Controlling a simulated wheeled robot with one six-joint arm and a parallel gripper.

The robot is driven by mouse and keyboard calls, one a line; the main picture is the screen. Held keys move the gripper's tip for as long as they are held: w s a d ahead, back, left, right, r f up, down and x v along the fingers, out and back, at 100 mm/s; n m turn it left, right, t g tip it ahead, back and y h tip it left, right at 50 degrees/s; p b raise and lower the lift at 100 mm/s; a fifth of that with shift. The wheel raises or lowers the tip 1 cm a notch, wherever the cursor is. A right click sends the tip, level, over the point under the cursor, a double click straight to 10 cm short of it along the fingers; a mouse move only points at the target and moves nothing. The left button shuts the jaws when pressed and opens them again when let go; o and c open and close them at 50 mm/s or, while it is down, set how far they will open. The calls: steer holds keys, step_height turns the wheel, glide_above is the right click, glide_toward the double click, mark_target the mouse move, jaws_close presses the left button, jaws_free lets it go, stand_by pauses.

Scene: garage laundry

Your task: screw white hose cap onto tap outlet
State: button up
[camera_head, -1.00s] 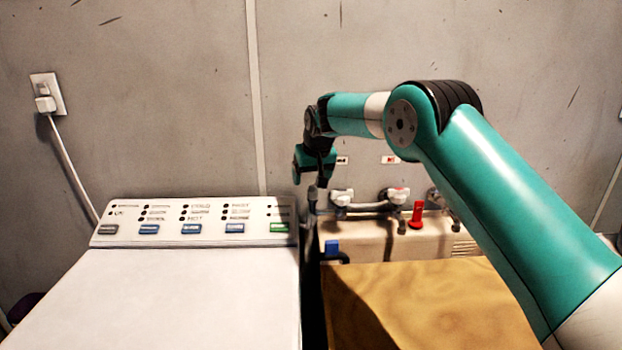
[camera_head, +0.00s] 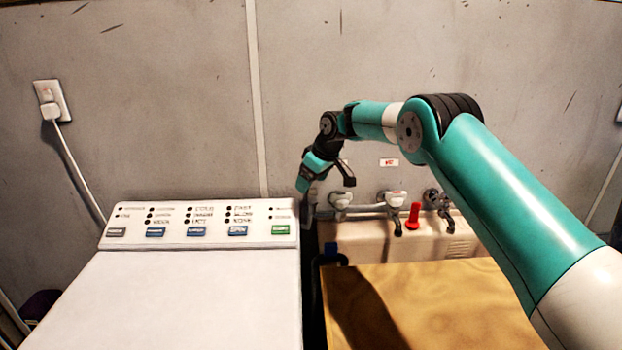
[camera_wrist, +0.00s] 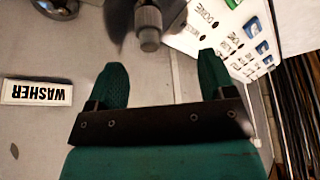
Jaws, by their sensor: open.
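My gripper (camera_head: 307,187) is tilted down to the left, beside the leftmost wall tap (camera_head: 341,202). In the wrist view, my gripper (camera_wrist: 160,72) shows two green fingers spread apart with nothing between them. A grey ribbed cylindrical fitting (camera_wrist: 149,35) shows just beyond the fingertips, apart from them. I cannot tell whether it is the tap outlet or a hose end. No clearly white hose cap can be made out in either view.
A white washer panel (camera_head: 200,222) is at left. A red piece (camera_head: 413,215) and other taps (camera_head: 395,200) stand to the right, above a brown-topped surface (camera_head: 430,300). A WASHER label (camera_wrist: 37,92) is upside down in the wrist view.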

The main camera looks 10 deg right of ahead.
mark_target(316, 193)
steer(key=shift+d, duration=0.55)
steer(key=shift+f+b, duration=1.3)
steer(key=shift+f, duration=0.95)
steer(key=c, duration=1.4)
